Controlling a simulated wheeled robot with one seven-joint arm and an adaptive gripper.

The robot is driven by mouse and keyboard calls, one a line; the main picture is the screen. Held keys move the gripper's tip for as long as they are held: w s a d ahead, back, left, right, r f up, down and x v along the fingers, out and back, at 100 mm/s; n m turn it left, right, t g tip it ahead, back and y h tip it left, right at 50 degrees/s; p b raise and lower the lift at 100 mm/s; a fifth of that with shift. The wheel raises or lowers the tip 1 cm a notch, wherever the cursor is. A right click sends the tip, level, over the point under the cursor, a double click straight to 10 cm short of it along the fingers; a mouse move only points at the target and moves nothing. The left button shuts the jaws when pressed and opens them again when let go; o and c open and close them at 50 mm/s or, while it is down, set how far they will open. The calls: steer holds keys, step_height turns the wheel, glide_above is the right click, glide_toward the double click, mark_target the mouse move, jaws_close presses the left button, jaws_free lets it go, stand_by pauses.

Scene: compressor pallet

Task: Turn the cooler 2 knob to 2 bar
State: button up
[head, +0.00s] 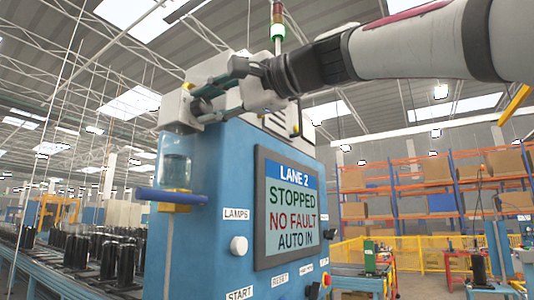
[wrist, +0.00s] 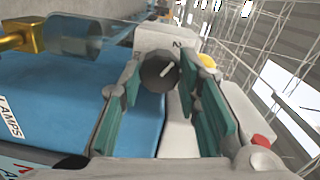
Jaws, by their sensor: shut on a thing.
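A dark round knob (wrist: 158,72) with a white pointer line sits on a white block (wrist: 172,38) marked "2" in the wrist view. The pointer slants toward the upper right; I cannot read a bar scale. My gripper (wrist: 160,82) has its teal-padded fingers on both sides of the knob and is shut on it. In the head view my gripper (head: 194,103) reaches in from the right at the white block (head: 174,112) above a clear bowl (head: 176,158). The knob is not clearly visible there.
A blue cabinet (head: 222,190) carries a screen (head: 288,208) reading "LANE 2 STOPPED NO FAULT AUTO IN" and a white lamps knob (head: 239,246). A blue pipe (head: 165,195) and brass fitting (head: 176,205) lie under the bowl. A conveyor with black parts (head: 75,252) runs at left.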

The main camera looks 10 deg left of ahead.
steer(key=o, duration=0.9)
steer(key=shift+c, duration=0.2)
steer(key=shift+d, duration=0.1)
steer(key=v, duration=1.1)
steer(key=shift+s+d, duration=0.2)
steer(key=shift+d, duration=0.2)
